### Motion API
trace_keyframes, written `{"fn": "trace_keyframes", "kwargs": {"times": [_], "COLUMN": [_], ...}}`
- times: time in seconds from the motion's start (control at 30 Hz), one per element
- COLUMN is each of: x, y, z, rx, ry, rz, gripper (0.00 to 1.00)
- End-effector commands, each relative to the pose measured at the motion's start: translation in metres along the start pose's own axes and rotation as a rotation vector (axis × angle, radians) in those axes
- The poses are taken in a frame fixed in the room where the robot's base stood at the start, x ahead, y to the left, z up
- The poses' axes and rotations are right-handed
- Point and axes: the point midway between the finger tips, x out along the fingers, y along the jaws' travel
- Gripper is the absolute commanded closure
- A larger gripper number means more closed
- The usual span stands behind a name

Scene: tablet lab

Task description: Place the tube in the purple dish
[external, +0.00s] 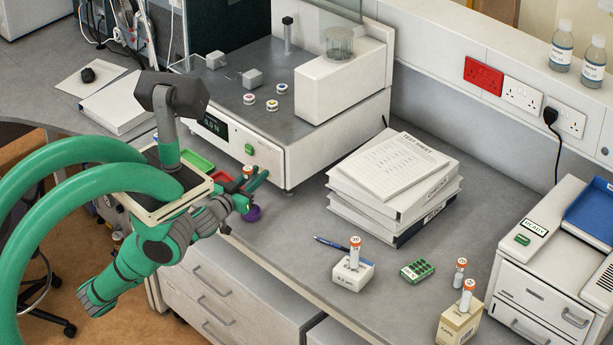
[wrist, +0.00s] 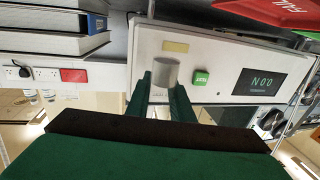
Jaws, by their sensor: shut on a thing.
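My gripper (external: 258,182) is shut on a small tube (external: 247,172) with an orange-and-white top, above the bench's front edge. In the wrist view my two green fingers (wrist: 165,95) close on the tube's grey round end (wrist: 165,74). The purple dish (external: 253,214) shows just below my gripper in the external view, partly hidden by my arm. The tube appears to be above the dish and apart from it; the exact height is hard to tell. The dish cannot be made out in the wrist view.
A white instrument (external: 310,155) with a green button stands just behind. A green tray (external: 198,163) and red tray (external: 222,181) lie left of my gripper. Stacked binders (external: 395,190) stand right. Bench between is clear.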

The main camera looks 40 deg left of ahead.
Motion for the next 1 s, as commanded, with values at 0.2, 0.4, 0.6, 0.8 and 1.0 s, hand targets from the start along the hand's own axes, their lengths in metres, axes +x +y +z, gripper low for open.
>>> {"fn": "trace_keyframes", "kwargs": {"times": [0.2,0.4,0.6,0.8,1.0], "x": [0.001,0.001,0.000,0.000,0.000], "y": [0.000,0.000,0.000,0.001,0.001], "z": [0.031,0.049,0.073,0.077,0.079], "rx": [-0.002,-0.002,-0.001,-0.001,-0.001], "ry": [-0.005,-0.004,-0.004,-0.002,-0.002], "rz": [0.002,0.002,0.002,0.004,0.003], "gripper": [1.00,1.00,1.00,1.00,1.00]}}
